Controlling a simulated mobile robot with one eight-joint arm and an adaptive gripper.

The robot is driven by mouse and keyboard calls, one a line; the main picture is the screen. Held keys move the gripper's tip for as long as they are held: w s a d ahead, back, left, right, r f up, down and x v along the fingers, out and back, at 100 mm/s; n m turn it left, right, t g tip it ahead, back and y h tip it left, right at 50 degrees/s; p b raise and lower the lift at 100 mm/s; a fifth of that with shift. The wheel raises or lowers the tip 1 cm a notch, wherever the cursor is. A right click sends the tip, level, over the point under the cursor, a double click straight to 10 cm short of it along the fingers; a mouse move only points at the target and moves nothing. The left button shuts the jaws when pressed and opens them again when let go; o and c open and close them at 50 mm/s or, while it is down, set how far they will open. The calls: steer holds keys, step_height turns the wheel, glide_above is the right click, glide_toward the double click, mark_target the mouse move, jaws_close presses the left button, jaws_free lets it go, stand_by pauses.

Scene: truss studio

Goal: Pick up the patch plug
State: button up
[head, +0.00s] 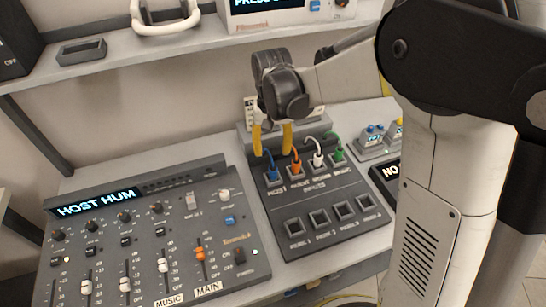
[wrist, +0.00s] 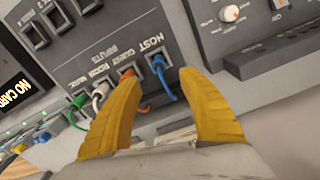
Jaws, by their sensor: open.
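Several patch plugs stand in the top row of sockets on a dark patch panel (head: 318,196). The blue plug (head: 273,174) is at the left, then the orange plug (head: 296,165), the white plug (head: 318,159) and the green plug (head: 338,153). My gripper (head: 272,146) is open, its yellow fingers pointing down just above the blue and orange plugs. In the wrist view the blue plug (wrist: 159,65), in the socket marked HOST, shows between and beyond the fingertips (wrist: 160,78). The left finger partly covers the orange plug (wrist: 128,73). I see no contact.
The mixer (head: 150,235) with knobs and sliders is left of the panel. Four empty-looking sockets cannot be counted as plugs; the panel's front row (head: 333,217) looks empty. A shelf (head: 190,45) runs behind and above. My arm hides the right side.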

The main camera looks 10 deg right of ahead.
mark_target(273, 168)
step_height(273, 168, down, 5)
steer(key=shift+f+b, duration=0.1)
steer(key=shift+b, duration=0.9)
step_height(273, 168, down, 6)
steer(key=b, duration=0.2)
steer(key=shift+w+d+r+b, duration=0.15)
steer(key=shift+r+b, duration=0.1)
steer(key=shift+b, duration=0.15)
steer(key=shift+r, duration=0.1)
jaws_close()
